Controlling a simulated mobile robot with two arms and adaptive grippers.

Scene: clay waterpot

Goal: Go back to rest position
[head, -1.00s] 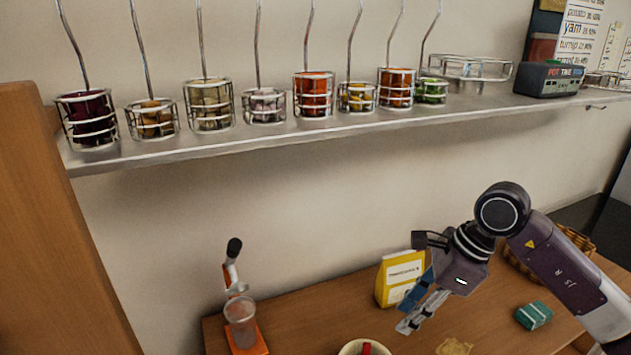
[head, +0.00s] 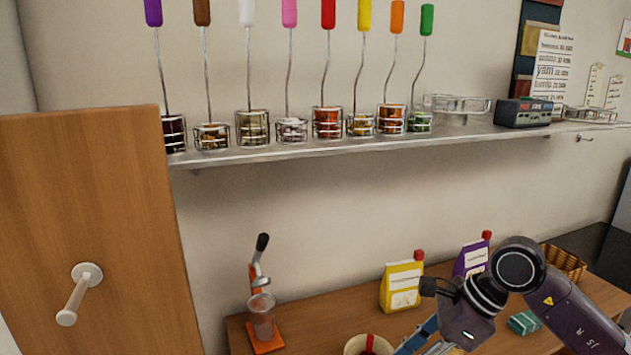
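My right arm comes in from the lower right, bent at a dark round joint. My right gripper (head: 428,338) points down and left over the wooden table (head: 320,312). Its fingertips are cut off by the bottom edge, so I cannot tell whether it is open or shut, and I see nothing held. My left gripper is not in view. A yellow packet with a red cap (head: 402,284) stands just behind the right gripper. A purple packet with a red cap (head: 470,258) stands behind the arm, partly hidden.
A lever press with a clear cup (head: 262,318) stands at the table's left. A pale bowl (head: 355,345) is cut off at the bottom. A teal block (head: 524,322) and wicker basket (head: 563,262) are at right. A wooden door (head: 90,200) fills the left. A shelf (head: 330,152) holds several ladles.

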